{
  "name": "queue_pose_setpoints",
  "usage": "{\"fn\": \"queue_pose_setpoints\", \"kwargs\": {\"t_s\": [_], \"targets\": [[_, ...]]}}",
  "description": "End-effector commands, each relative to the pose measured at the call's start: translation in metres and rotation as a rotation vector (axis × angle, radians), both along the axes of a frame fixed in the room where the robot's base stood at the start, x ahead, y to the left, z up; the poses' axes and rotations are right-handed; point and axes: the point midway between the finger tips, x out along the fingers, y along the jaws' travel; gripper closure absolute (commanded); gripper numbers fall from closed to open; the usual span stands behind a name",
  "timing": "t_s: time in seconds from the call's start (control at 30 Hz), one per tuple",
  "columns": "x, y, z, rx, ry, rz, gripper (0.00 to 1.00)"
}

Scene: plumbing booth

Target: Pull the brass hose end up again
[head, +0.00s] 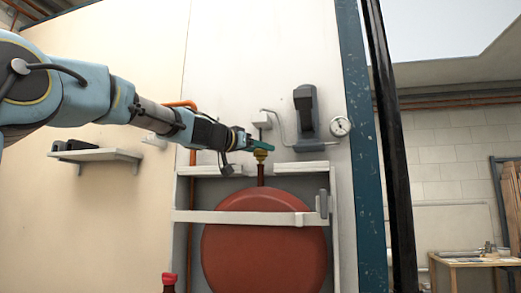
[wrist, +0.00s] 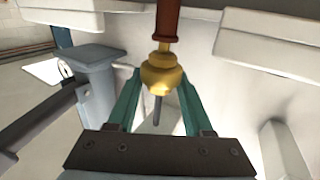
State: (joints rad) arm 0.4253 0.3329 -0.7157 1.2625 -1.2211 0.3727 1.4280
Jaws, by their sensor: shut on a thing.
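The brass hose end (head: 260,155) sits at the top of a brown-red hose (head: 261,174), just above the red round tank (head: 264,240). My gripper (head: 262,144) is at the brass end, its teal fingers reaching in from the left. In the wrist view, the brass hose end (wrist: 162,76) lies between the teal fingertips of my gripper (wrist: 160,82), which is shut on it. The hose (wrist: 167,20) runs off from the brass toward the top of that picture. A thin grey pin shows on the brass's other side; I cannot tell what it belongs to.
A white frame with a crossbar (head: 245,217) stands in front of the tank. A grey wall fitting (head: 306,112) and a round gauge (head: 341,126) are to the right of my gripper. A shelf (head: 95,155) is at left, and a red-capped bottle (head: 169,281) is low in front.

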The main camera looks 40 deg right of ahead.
Motion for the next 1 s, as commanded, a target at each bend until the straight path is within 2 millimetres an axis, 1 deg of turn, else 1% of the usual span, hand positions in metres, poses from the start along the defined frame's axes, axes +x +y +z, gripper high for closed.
{"fn": "queue_pose_setpoints", "kwargs": {"t_s": [0.1,0.17,0.27,0.4,0.5,0.83,0.87,0.97,1.0], "targets": [[0.0,0.0,0.0,0.0,0.0,0.0,1.0],[0.0,0.0,0.004,-0.001,-0.002,0.0,1.0],[-0.001,0.0,0.02,-0.002,-0.002,-0.002,1.0],[-0.001,0.0,0.048,-0.003,-0.002,-0.001,1.0],[0.0,0.0,0.058,-0.001,-0.001,0.0,1.0],[0.0,0.001,0.063,-0.005,-0.001,0.003,1.0],[0.0,0.001,0.063,-0.006,-0.002,0.003,0.46],[0.0,0.001,0.062,-0.004,-0.001,0.002,0.34],[0.0,0.001,0.062,-0.004,-0.001,0.002,0.34]]}}
